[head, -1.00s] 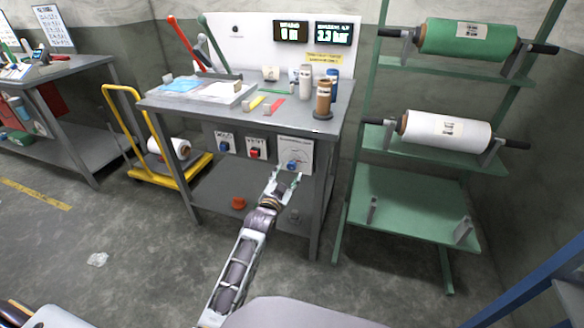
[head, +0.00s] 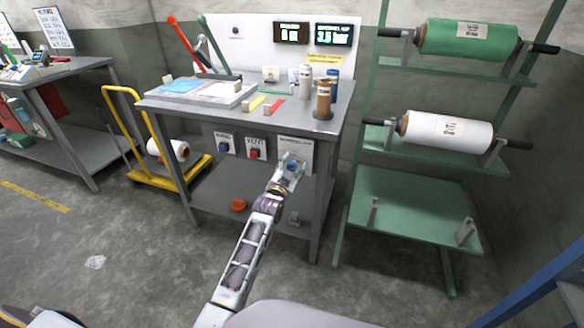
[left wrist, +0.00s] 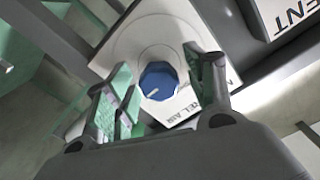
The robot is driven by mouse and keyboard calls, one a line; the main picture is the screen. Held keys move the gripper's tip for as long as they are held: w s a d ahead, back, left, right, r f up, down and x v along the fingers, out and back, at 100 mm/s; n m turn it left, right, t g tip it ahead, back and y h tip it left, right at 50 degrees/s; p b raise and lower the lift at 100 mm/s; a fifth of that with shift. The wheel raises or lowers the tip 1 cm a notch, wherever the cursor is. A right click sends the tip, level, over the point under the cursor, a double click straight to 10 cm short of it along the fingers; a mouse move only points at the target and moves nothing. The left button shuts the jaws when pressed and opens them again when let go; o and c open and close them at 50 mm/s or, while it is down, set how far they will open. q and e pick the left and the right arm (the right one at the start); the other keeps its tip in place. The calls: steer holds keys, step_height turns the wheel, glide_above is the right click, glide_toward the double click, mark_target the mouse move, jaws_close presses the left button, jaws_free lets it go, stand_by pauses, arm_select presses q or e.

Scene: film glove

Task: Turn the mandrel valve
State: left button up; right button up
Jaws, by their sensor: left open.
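The mandrel valve is a blue faceted knob (left wrist: 159,81) on a white plate (left wrist: 190,33) lettered partly "...EL AIR" in the left wrist view. In the head view the plate (head: 301,147) is the rightmost of three on the workbench front, and my gripper covers much of the knob. My left gripper (head: 291,166) is right at the knob. In the left wrist view its two fingers (left wrist: 165,95) are open, one on each side of the knob. I cannot tell whether they touch it. My right gripper is not in view.
Left of the valve are a plate with a red button (head: 254,153) and one with a blue knob (head: 224,148). A green roll rack (head: 415,205) stands right, a yellow cart (head: 180,182) left.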

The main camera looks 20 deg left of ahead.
arm_select(q)
steer(key=c, duration=1)
